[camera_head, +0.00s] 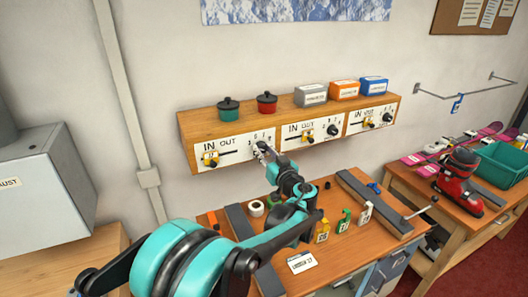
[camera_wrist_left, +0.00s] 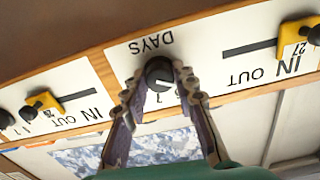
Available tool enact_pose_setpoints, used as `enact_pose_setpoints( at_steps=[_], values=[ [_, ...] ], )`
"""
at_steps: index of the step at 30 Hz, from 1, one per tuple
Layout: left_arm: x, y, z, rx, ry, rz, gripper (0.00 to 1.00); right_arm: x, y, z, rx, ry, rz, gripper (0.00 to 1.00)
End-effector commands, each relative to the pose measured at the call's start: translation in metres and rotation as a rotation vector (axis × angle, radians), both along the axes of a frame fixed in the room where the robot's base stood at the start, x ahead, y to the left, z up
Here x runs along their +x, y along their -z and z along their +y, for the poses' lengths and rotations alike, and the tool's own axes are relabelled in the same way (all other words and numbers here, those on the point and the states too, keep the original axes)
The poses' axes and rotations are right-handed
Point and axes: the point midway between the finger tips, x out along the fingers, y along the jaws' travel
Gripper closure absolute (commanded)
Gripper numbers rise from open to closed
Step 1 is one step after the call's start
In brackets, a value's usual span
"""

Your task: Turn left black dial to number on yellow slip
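My left gripper (camera_wrist_left: 158,78) has a finger on each side of the dial; a narrow gap seems to show, and contact is not clear. In the head view my left gripper (camera_head: 263,150) hides most of this dial. The left yellow slip (camera_wrist_left: 298,35) hangs at the panel's slider and seems to read 27, upside down; it also shows in the head view (camera_head: 211,159). My right gripper is not in view.
The wooden shelf box (camera_head: 190,128) carries two lidded pots, green (camera_head: 228,109) and red (camera_head: 267,102), and several small boxes. Two more panels with dials (camera_head: 333,130) lie to the right.

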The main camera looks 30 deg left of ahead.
Motion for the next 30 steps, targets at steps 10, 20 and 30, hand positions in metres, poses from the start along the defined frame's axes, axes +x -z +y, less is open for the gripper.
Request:
enact_pose_setpoints(
  at_steps=[10,20,30],
  values=[
    [0.0001,-0.0002,-0.0001,0.036,0.0,0.045,1.0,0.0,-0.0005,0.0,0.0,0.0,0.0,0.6],
    [0.0002,-0.0003,0.0,0.186,0.0,0.233,1.0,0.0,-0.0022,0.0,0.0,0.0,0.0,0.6],
    [0.0003,-0.0003,-0.0001,0.388,0.0,0.485,1.0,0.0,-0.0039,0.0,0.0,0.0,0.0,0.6]
  ],
)
